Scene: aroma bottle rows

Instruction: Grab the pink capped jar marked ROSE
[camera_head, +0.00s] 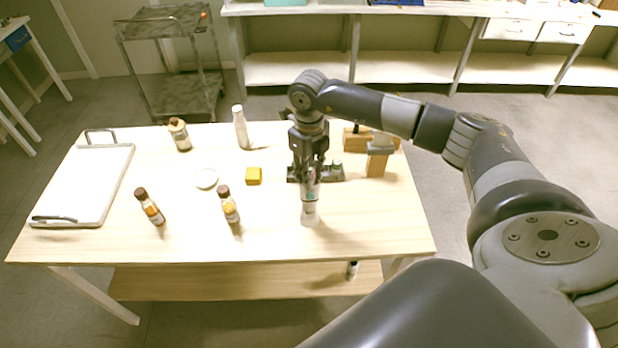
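My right gripper (309,178) points straight down over the front right of the wooden table. A pale bottle or jar (310,214) stands upright directly under it, its upper part between or just behind the fingers. The gripper covers its cap, so I cannot tell if the cap is pink, and no ROSE lettering is readable. Whether the fingers are shut on it is also unclear. Two brown-capped bottles, one at the left (151,208) and one in the middle (229,206), stand apart from it. My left gripper is not in view.
The front right corner is clear.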

